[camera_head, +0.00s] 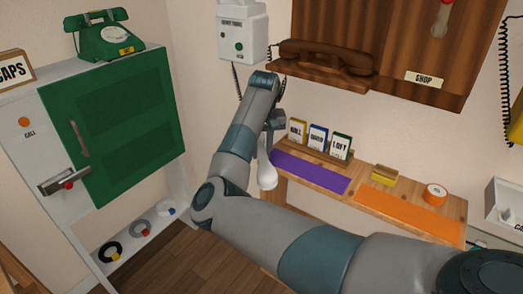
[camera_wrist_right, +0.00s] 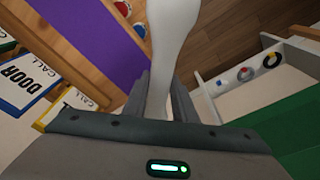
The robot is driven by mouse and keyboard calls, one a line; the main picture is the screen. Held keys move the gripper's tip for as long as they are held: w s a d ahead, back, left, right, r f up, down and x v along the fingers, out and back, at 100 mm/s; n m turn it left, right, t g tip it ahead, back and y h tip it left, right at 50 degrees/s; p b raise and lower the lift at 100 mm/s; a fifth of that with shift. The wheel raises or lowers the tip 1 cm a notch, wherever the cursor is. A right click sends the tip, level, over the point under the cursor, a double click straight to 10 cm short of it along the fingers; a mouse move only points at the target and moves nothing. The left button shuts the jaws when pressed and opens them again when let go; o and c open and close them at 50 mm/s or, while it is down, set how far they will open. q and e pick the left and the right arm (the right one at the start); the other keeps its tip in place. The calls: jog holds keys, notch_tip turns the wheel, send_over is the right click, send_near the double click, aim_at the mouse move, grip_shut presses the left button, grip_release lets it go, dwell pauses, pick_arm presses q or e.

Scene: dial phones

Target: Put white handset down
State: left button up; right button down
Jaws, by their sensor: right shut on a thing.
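The white handset (camera_head: 266,172) hangs roughly upright below my right gripper (camera_head: 270,125), in front of the left end of the wooden shelf, apart from it. In the right wrist view the white handset (camera_wrist_right: 168,45) runs up between the two fingers of my right gripper (camera_wrist_right: 162,95), which is shut on its grip. Its far end is cut off by the frame. My left gripper is not in view.
The wooden shelf (camera_head: 453,232) carries a purple mat (camera_head: 310,171), an orange mat (camera_head: 408,212), several cards and an orange tape roll (camera_head: 435,194). A brown handset (camera_head: 327,56) lies on a wooden wall phone. A green phone (camera_head: 104,36) stands on the white cabinet (camera_head: 22,100) with a green door.

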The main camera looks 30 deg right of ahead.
aim_at(263, 154)
jog(key=c, duration=1.5)
grip_release()
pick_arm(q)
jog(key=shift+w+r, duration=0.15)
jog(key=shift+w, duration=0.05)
pick_arm(e)
jog(key=shift+o, duration=0.2)
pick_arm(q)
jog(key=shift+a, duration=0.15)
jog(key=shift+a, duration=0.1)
pick_arm(e)
jog(key=shift+r, duration=0.15)
jog(key=shift+r+p, duration=0.45)
jog(key=shift+p, duration=0.2)
jog(key=shift+r, duration=0.35)
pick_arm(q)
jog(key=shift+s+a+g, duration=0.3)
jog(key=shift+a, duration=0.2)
pick_arm(e)
notch_tip(263, 154, up, 11)
jog(key=s, duration=0.1)
jog(key=shift+s+a, duration=0.35)
jog(key=shift+a, duration=0.05)
jog(key=shift+r, duration=0.1)
